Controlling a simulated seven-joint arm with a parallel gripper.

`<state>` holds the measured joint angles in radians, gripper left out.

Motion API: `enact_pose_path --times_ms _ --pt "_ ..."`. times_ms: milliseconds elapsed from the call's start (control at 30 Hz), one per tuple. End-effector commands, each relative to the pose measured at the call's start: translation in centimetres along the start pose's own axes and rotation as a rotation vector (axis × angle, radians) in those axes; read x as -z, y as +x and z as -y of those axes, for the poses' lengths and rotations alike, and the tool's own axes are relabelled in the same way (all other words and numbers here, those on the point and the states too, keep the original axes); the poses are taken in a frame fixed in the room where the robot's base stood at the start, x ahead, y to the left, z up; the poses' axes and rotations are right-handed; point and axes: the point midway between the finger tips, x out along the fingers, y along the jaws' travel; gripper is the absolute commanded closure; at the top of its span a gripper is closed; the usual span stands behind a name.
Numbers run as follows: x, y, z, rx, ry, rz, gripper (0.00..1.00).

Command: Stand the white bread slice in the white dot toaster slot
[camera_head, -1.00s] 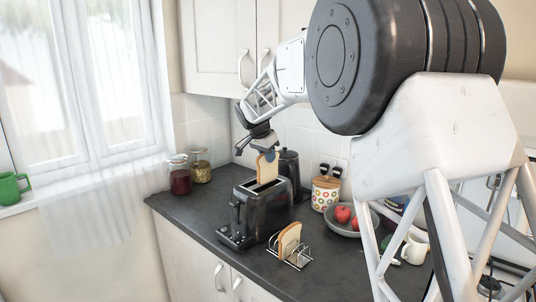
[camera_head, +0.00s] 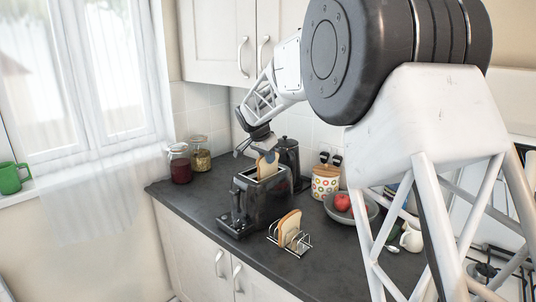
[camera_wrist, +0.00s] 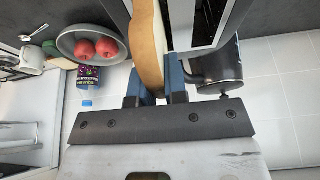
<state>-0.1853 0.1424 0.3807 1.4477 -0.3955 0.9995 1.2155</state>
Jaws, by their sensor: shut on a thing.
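A white bread slice (camera_head: 267,166) with a brown crust is upright in my gripper (camera_head: 265,152) at the top of the black toaster (camera_head: 263,200). Its lower part is hidden by the toaster's near edge, so it looks partly inside a slot. In the wrist view the slice (camera_wrist: 150,45) is edge-on between the blue fingers of my gripper (camera_wrist: 157,84), which are shut on it. There the toaster (camera_wrist: 198,35) lies beyond the fingers, with another dark slot right of the slice. No white dot can be made out.
A wire rack (camera_head: 289,238) with bread stands in front of the toaster. A dark kettle (camera_head: 287,155) is close behind it. A patterned jar (camera_head: 325,183) and a bowl (camera_head: 350,208) with red apples stand to the right; two glass jars are at the left.

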Motion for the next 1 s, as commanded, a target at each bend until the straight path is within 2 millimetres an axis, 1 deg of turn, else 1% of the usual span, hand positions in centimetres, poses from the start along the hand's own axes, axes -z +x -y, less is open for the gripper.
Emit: enact_pose_path --times_ms 400,933,967,1000 --pt "-0.7 1.7 0.0 -0.001 0.000 0.000 1.00" --pt "-0.8 2.1 0.0 -0.001 0.000 0.000 1.00" --pt "-0.8 2.1 0.0 -0.001 0.000 0.000 0.85" --pt "-0.8 2.1 0.0 -0.001 0.000 0.000 0.79"
